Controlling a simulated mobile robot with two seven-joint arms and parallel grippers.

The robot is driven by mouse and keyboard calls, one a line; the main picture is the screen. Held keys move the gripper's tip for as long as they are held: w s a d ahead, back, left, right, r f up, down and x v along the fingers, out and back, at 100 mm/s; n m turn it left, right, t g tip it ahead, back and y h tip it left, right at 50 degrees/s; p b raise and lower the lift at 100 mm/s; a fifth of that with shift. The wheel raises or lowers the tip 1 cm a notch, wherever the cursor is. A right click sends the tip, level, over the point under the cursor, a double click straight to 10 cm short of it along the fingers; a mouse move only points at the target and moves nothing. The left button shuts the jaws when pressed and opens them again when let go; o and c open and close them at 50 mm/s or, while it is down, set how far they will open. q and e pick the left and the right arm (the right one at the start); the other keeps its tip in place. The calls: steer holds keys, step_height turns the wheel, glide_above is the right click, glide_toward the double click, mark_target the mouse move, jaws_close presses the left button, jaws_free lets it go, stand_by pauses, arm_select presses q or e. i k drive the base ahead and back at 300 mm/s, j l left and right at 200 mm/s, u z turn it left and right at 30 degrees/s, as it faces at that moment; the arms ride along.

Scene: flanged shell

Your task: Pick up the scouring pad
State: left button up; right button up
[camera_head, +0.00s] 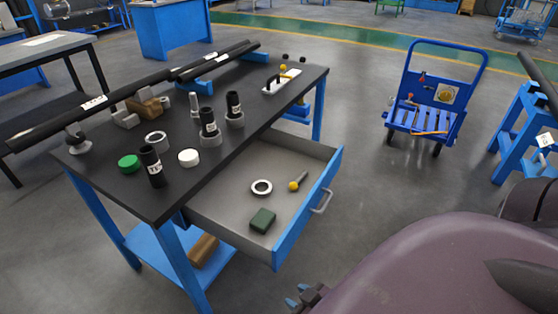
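The scouring pad, a dark green block (262,220), lies flat in the front part of the open grey drawer (222,196), clear of the drawer walls. My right gripper (297,296) shows small at the bottom edge, with two blue fingertips apart and nothing seen between them. It is outside the drawer, below and to the right of the pad in the picture. My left gripper is not in view.
A metal ring (261,187) and a yellow-headed tool (298,181) share the drawer. The drawer's blue front (306,210) has a handle (322,202). The black tabletop (255,112) holds several dark cylinders, caps and long tubes. A blue cart (421,121) stands right.

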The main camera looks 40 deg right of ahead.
mark_target(260, 222)
steer(key=i+z, duration=0.1)
steer(key=z, duration=1.2)
steer(key=i+j, duration=0.15)
steer(key=i+j+z, duration=0.15)
steer(key=j, duration=0.15)
